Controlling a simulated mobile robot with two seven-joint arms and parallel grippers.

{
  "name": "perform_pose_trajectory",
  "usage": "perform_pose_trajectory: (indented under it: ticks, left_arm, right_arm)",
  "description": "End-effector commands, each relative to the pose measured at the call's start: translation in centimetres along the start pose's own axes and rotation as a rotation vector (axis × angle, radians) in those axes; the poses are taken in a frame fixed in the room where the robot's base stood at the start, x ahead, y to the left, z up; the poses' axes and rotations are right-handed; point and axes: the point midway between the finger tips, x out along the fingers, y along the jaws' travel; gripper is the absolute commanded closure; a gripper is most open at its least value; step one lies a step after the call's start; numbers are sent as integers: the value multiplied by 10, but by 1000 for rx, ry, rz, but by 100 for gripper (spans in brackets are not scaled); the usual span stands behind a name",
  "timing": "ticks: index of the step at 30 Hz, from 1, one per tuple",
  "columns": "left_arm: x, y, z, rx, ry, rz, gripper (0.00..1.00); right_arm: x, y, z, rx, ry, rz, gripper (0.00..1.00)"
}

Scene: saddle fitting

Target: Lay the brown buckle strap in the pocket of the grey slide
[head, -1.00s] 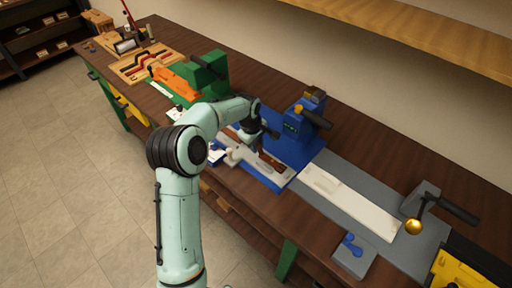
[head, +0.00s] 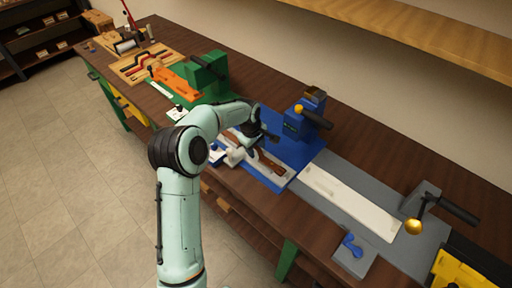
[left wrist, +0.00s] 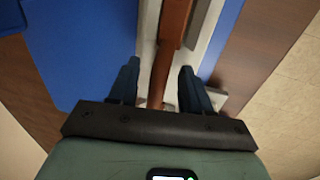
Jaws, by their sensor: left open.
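The brown buckle strap (head: 271,166) lies lengthwise along the light grey slide (head: 276,180) at the blue station. In the left wrist view the strap (left wrist: 170,45) runs between strips of the slide (left wrist: 148,30) and down between my fingers. Whether it is fully seated in the pocket I cannot tell. My left gripper (head: 257,147) is just over the strap's far-left part. In the left wrist view its fingers (left wrist: 157,88) are open, one on each side of the strap, with gaps. My right gripper is not in view.
The blue press (head: 302,120) with a dark-handled lever stands right behind the slide. A grey plate with a long pale strip (head: 350,203) lies to the right. A green fixture (head: 208,75) with an orange piece stands to the left. The bench's front edge is close.

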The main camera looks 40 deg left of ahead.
Motion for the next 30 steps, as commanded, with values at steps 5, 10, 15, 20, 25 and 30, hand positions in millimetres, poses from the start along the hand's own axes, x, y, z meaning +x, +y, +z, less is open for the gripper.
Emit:
perform_pose_trajectory:
  ticks: [5, 10, 15, 20, 25, 30]
  left_arm:
    - [-30, 2, 0, 1, 3, 7, 52]
    - [-68, 2, 0, 0, 3, 7, 52]
    - [-100, 2, 0, 1, 2, 5, 52]
    - [-117, 1, 0, 1, 1, 4, 52]
    - [-121, 0, 0, 0, 0, 1, 52]
    - [-121, 0, 0, 0, 0, 1, 52]
  right_arm:
    - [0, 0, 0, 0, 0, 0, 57]
    - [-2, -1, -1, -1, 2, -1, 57]
    - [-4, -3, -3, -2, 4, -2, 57]
    - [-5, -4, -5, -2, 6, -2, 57]
    - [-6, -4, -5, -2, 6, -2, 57]
    - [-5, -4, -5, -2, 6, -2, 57]
